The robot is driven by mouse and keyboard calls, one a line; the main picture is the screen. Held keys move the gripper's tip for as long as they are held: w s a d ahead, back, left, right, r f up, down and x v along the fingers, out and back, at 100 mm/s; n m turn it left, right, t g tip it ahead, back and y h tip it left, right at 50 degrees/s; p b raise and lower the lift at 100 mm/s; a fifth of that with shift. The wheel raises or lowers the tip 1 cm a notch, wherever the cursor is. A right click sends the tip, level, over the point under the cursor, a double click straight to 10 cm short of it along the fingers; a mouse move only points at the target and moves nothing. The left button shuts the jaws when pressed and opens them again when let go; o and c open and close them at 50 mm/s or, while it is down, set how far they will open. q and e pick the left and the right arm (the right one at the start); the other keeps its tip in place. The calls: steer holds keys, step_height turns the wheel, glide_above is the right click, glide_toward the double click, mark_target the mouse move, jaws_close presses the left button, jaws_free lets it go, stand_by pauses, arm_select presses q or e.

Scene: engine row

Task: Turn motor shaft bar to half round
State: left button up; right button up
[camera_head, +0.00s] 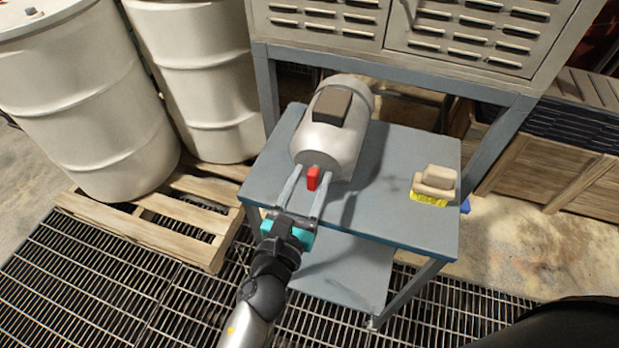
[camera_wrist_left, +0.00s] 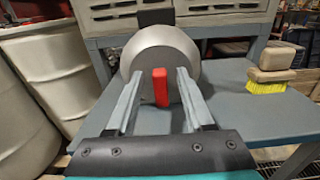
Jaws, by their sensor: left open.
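The motor (camera_head: 331,138) is a silver cylinder with a dark box on top, lying on the blue-grey table (camera_head: 398,150). Its red shaft bar (camera_head: 313,178) sticks out of the near end face. In the left wrist view the bar (camera_wrist_left: 161,87) stands upright in front of the round motor face (camera_wrist_left: 150,52). My left gripper (camera_head: 312,177) is open, with one finger on each side of the bar. In the wrist view the fingers (camera_wrist_left: 158,84) show a gap on both sides of it. My right gripper is not in view.
A brush with yellow bristles (camera_head: 434,184) lies on the table's right side. White drums (camera_head: 90,95) stand on a wooden pallet (camera_head: 190,215) at left. A vented cabinet (camera_head: 400,35) stands behind, and a wooden crate (camera_head: 560,165) at right.

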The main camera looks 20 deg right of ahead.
arm_select(q)
jaws_close()
stand_by(0.4)
